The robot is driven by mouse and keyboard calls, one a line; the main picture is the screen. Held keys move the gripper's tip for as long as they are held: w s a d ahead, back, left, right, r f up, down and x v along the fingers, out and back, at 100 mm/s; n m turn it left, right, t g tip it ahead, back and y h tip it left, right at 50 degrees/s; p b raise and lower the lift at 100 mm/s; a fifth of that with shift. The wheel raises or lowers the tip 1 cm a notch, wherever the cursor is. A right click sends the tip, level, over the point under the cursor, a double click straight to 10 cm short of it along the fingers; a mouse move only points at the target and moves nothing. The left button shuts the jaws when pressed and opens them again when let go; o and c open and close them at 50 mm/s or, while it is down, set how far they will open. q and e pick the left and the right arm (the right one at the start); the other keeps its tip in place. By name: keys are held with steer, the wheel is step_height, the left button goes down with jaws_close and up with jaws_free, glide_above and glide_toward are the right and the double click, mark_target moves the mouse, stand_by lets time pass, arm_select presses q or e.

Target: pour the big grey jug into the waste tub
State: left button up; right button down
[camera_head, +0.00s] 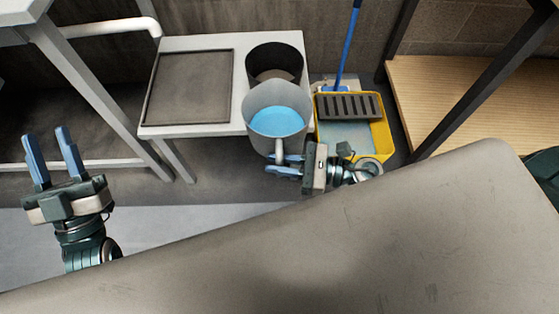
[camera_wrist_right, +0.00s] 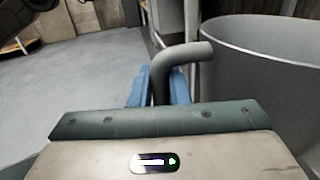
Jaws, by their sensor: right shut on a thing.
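The big grey jug (camera_head: 262,143) holds blue liquid and looks upright, at the front right corner of a white table. I cannot tell whether it rests on the table or hangs just off its edge. My right gripper (camera_head: 284,164) is shut on the jug's handle (camera_wrist_right: 186,52); the jug's wall (camera_wrist_right: 262,95) fills the right of the right wrist view. A dark round tub (camera_head: 274,55), apparently the waste tub, stands directly behind the jug, which partly hides it. Its inside shows a dull brownish surface. My left gripper (camera_head: 46,143) is open and empty at the far left.
A dark flat tray (camera_head: 187,88) lies on the white table (camera_head: 240,90), left of the tub. A yellow mop bucket (camera_head: 383,140) with a grey wringer and a blue-handled mop (camera_head: 348,40) stands right of the jug. A wooden shelf (camera_head: 460,95) is further right.

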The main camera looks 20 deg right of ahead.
steer(key=shift+r+p, duration=0.25)
steer(key=shift+p, duration=0.1)
steer(key=shift+w+r, duration=0.15)
steer(key=shift+r, duration=0.05)
steer(key=shift+r+p, duration=0.15)
steer(key=shift+p, duration=0.35)
arm_select(q)
step_height(320, 180, down, 10)
steer(key=w+n+g, duration=0.1)
steer(key=g, duration=0.6)
steer(key=shift+w+f+y, duration=0.15)
steer(key=shift+w+y, duration=0.1)
steer(key=shift+y, duration=0.15)
arm_select(e)
steer(key=shift+r, duration=0.1)
stand_by(0.8)
arm_select(q)
steer(key=shift+s+d+f+g+p, duration=0.15)
steer(key=shift+f+g+p, duration=0.15)
steer(key=shift+f, duration=0.2)
arm_select(e)
steer(key=shift+w+m, duration=0.1)
steer(key=shift+m, duration=0.2)
